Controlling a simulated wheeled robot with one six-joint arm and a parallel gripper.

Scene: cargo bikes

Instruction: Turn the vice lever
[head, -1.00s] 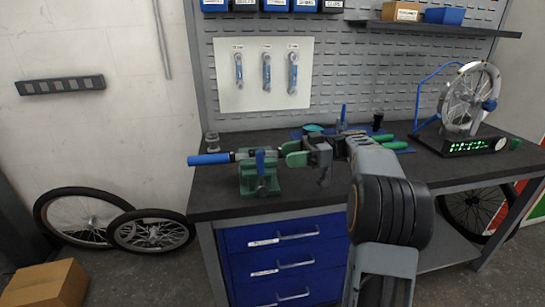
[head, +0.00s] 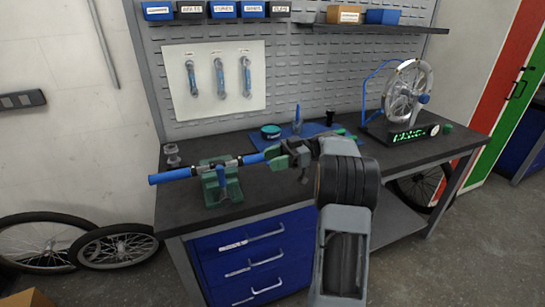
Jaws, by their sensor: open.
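The green vice (head: 212,190) stands on the left front of the dark workbench. A short blue lever (head: 221,177) stands about upright on its front. A bar with a blue left grip (head: 173,176) and a blue right part (head: 256,158) lies across the top of the vice. My gripper (head: 288,157), with green fingertips, is open and empty, right of the vice at about the bar's right end. Whether it touches the bar I cannot tell. My wrist and arm hide part of the bench behind.
A wheel on a truing stand (head: 407,95) stands at the bench's right. A blue mat (head: 320,129) with tools and a teal tin (head: 270,131) lies behind my gripper. Blue drawers (head: 247,243) are under the bench. Loose wheels (head: 112,246) lean at the left wall.

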